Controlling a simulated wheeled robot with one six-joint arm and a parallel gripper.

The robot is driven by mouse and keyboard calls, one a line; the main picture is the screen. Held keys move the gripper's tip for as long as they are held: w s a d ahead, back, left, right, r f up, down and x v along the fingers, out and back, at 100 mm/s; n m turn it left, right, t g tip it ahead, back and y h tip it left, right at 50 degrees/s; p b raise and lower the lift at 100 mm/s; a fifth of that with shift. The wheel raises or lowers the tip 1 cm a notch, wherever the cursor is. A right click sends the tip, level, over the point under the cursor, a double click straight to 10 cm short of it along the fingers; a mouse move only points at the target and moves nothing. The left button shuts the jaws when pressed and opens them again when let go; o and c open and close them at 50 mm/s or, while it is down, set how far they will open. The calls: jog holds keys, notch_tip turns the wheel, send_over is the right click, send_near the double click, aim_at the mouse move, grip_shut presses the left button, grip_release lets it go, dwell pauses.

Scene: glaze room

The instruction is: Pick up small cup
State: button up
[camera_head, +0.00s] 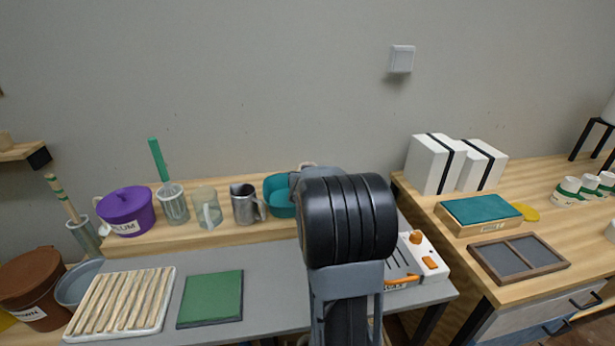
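No single object stands out clearly as the small cup. White cups with green bands (566,191) stand in a row on the right wooden table. On the back ledge are a clear glass mug (206,208) and a metal pitcher (243,204). My dark arm fills the lower middle and hides part of the grey table and ledge. My gripper is not visible, so what it holds, if anything, does not show.
The grey table (262,318) holds a slatted rack (123,303), a green mat (211,298) and an orange-and-white device (425,258). A purple pot (126,211) and teal bowl (281,197) stand on the ledge. White boxes (429,165) and a framed tray (519,258) occupy the right table.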

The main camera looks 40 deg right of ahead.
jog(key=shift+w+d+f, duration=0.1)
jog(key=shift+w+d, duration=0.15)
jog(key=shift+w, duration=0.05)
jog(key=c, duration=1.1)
